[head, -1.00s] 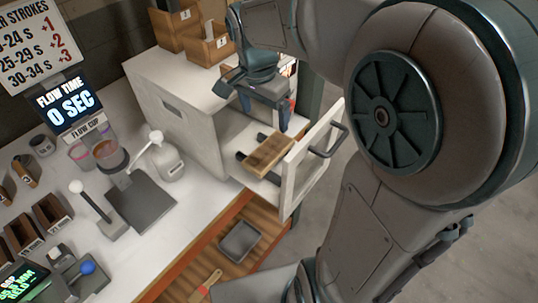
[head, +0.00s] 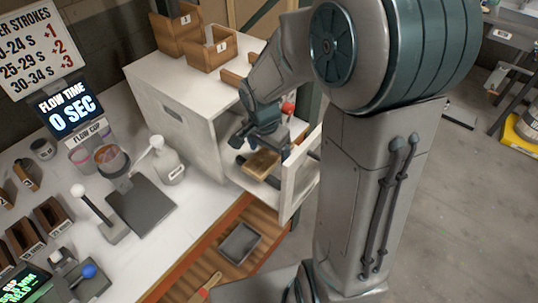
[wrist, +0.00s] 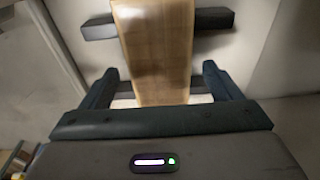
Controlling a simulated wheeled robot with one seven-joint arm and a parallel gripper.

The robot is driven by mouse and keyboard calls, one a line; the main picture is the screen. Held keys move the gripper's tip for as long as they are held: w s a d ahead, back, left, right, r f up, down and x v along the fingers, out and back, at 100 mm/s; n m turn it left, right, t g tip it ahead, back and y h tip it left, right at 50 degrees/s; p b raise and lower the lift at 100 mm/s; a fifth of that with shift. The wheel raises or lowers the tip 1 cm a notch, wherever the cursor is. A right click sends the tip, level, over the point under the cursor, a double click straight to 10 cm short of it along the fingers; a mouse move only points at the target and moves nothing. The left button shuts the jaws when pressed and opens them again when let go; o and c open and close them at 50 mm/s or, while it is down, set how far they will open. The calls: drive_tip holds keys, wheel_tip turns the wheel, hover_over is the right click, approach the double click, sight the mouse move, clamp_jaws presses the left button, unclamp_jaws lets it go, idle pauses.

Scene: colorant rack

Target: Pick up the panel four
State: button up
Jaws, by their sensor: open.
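A wooden panel (head: 262,163) lies on dark supports inside the open white cabinet (head: 207,148). I cannot read a number on it, so I cannot tell if it is panel four. In the wrist view the panel (wrist: 155,50) runs lengthwise between my fingertips, slightly blurred. My gripper (wrist: 160,84) is open, with one finger on each side of the panel and a gap on both sides. In the head view my gripper (head: 262,140) is at the cabinet opening, just above the panel and partly covering it.
The cabinet's white door (head: 301,175) stands open close to my gripper. Numbered wooden boxes (head: 212,50) sit on top of the cabinet. A grey tray (head: 239,243) lies on the wooden shelf below. A dispenser bottle (head: 168,165) stands on the counter at left.

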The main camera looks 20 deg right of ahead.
drive_tip(key=c, duration=1.1)
drive_tip(key=shift+c, duration=0.2)
drive_tip(key=shift+r, duration=0.1)
